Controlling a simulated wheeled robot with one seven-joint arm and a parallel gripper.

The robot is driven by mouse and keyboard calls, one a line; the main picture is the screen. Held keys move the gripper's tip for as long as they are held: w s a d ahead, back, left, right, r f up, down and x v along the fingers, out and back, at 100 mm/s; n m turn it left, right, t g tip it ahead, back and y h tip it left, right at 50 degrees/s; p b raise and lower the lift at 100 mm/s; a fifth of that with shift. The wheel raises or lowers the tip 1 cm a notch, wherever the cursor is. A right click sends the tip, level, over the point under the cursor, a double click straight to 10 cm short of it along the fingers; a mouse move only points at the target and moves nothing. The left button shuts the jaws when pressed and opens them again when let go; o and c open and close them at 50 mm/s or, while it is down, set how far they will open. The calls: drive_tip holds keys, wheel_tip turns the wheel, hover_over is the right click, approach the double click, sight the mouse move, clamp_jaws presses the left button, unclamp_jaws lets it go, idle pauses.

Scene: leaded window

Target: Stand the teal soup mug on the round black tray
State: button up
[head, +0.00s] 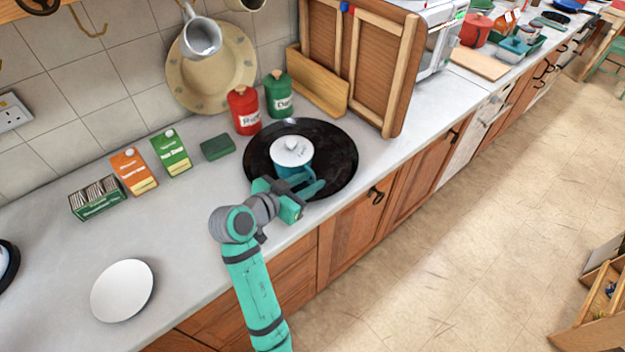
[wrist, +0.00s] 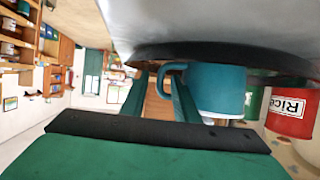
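The teal soup mug (head: 306,172) has a white top and stands upright on the round black tray (head: 340,150), near its middle. In the wrist view, which is upside down, the mug (wrist: 217,88) meets the tray (wrist: 225,54), with its handle toward my gripper. My gripper (head: 293,186) is low over the tray's front edge, beside the mug. Its two fingers (wrist: 163,88) are apart, with a brown cabinet front visible between them. The handle is close to one fingertip; I cannot tell whether they touch.
A red tin (head: 243,110) and a green tin (head: 278,95) stand behind the tray. A green block (head: 217,147), cartons (head: 134,172) and a tea box (head: 98,198) are left. A wooden rack (head: 360,60) stands right. The counter around the white plate (head: 122,290) is clear.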

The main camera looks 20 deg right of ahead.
drive_tip(key=v, duration=1)
idle(0.3)
